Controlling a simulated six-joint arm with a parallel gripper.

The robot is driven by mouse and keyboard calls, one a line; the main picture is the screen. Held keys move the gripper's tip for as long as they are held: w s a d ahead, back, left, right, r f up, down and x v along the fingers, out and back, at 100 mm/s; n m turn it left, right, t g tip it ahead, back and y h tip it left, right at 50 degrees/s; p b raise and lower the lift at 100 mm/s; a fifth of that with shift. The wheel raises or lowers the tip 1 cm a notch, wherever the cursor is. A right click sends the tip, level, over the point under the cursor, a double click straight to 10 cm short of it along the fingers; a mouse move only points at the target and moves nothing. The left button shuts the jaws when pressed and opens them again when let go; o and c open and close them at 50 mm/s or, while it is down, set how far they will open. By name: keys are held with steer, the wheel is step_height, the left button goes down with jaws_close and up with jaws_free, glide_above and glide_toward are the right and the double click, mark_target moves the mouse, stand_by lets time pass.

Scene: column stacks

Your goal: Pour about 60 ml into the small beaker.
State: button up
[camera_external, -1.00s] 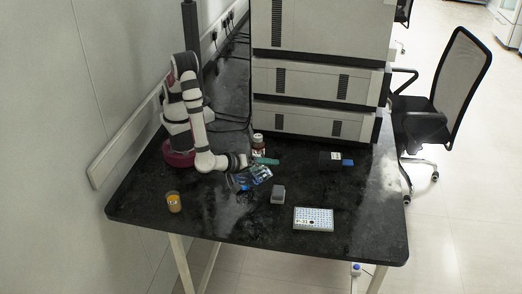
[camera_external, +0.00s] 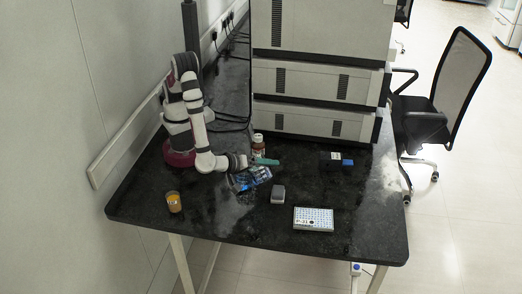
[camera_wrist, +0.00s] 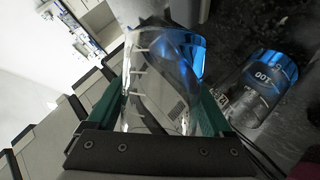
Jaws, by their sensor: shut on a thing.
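My gripper (camera_external: 254,168) is low over the middle of the table. In the wrist view its green fingers (camera_wrist: 162,108) are shut on a clear graduated beaker (camera_wrist: 145,85), strongly tilted, with blue liquid (camera_wrist: 180,55) towards one end. A smaller beaker (camera_wrist: 262,88), marked 100, stands beside it at the right, with blue in it. In the external view the blue-filled glass (camera_external: 252,179) shows close to the gripper; the two beakers overlap and I cannot separate them. Whether liquid is flowing and the exact level in the small beaker cannot be read.
A glass with orange liquid (camera_external: 174,202) stands at the front left. A brown bottle (camera_external: 258,146) is behind the gripper. Stacked instruments (camera_external: 315,80) close off the back.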

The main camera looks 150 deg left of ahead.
mark_target(274, 179)
steer(key=shift+f+m+g, duration=0.25)
steer(key=shift+m+g, duration=0.05)
steer(key=f, duration=0.1)
steer(key=w+f+m+g, duration=0.1)
steer(key=shift+w+a+f, duration=0.15)
steer(key=shift+f, duration=0.15)
steer(key=shift+w+r+m+g, duration=0.1)
steer(key=shift+w+m+g, duration=0.25)
steer(key=shift+m+g, duration=0.2)
steer(key=shift+w+a+r+m+g+h, duration=0.1)
steer(key=shift+w+r+m+g+h, duration=0.2)
steer(key=shift+w+r+m+g, duration=0.3)
steer(key=shift+w+a+f+m+g, duration=0.1)
steer(key=shift+w+m+g, duration=0.25)
steer(key=shift+m+g, duration=0.35)
